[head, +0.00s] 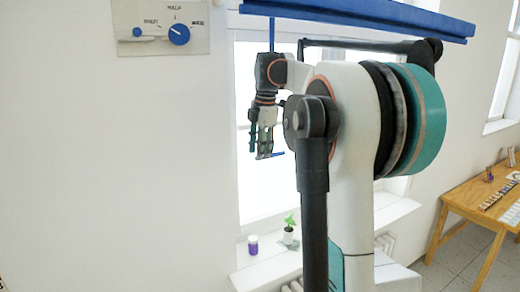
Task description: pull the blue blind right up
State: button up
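The blue blind (350,12) shows as a blue band across the top of the window, with the bright glass (258,190) bare below it. A thin blue cord or rod (272,34) hangs from its left part and passes out of sight behind my wrist. My gripper (263,152) points down in front of the window, below that cord. A short blue piece (279,154) sticks out to the right at its fingertips. I cannot tell whether the fingers hold it, as they are small and overlap.
A wall panel with a blue dial (179,34) is at the upper left. A purple-lidded jar (253,245) and a small potted plant (289,230) stand on the sill (262,268). A wooden table (464,198) is at the right. My arm covers much of the window.

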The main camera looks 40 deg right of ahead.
notch_tip(320, 180, up, 12)
jog(key=s, duration=0.2)
jog(key=shift+s+a+f, duration=0.2)
jog(key=shift+a, duration=0.1)
dwell(0.4)
